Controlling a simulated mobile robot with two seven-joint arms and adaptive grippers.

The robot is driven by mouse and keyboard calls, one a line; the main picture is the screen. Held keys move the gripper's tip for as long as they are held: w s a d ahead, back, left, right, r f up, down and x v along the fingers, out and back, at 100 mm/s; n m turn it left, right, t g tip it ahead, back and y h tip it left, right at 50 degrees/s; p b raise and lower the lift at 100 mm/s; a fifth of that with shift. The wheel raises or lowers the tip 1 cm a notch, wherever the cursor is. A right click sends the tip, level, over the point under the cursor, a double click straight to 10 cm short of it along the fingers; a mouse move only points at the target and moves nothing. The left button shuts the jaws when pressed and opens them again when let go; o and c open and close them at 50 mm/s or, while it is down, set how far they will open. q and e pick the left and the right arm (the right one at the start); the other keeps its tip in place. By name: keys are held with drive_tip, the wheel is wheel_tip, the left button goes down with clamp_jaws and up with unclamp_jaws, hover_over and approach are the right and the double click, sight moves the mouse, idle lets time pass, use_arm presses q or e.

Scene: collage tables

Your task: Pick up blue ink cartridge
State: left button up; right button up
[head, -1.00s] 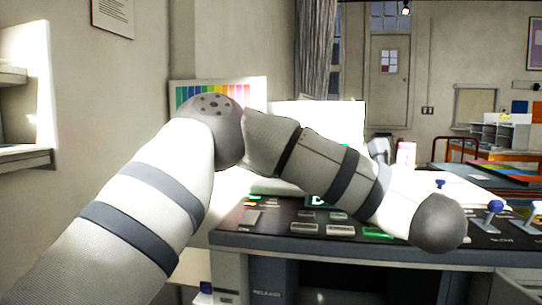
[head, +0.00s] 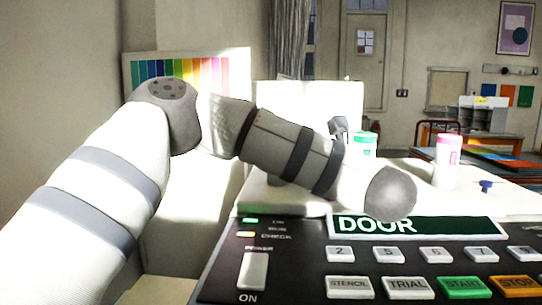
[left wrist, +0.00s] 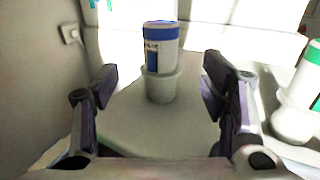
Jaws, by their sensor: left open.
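The blue ink cartridge (left wrist: 161,38), white with a blue cap and blue label, stands upright in a round white holder (left wrist: 160,86) in the left wrist view. My left gripper (left wrist: 162,84) is open and empty. Its two fingers frame the cartridge's holder from left and right, and the cartridge stands ahead of the fingertips, apart from them. In the head view a dark part of this gripper (head: 340,128) shows behind my left arm. The blue cartridge cannot be made out there. My right gripper is not in view.
A green-marked cartridge (left wrist: 310,75) stands in a holder at the right; it also shows in the head view (head: 363,143). A pink-marked one (head: 447,150) stands farther right. A machine panel with buttons and a DOOR sign (head: 415,226) lies in front. A wall closes the left side.

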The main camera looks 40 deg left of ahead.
use_arm(q)
drive_tip(key=p+x, duration=0.1)
drive_tip(key=x, duration=0.9)
drive_tip(key=shift+w+a+r, duration=0.1)
drive_tip(key=shift+a+r, duration=0.05)
drive_tip(key=shift+a, duration=0.05)
drive_tip(key=shift+w+a, duration=0.2)
drive_tip(key=shift+a, duration=0.1)
drive_tip(key=c, duration=1.4)
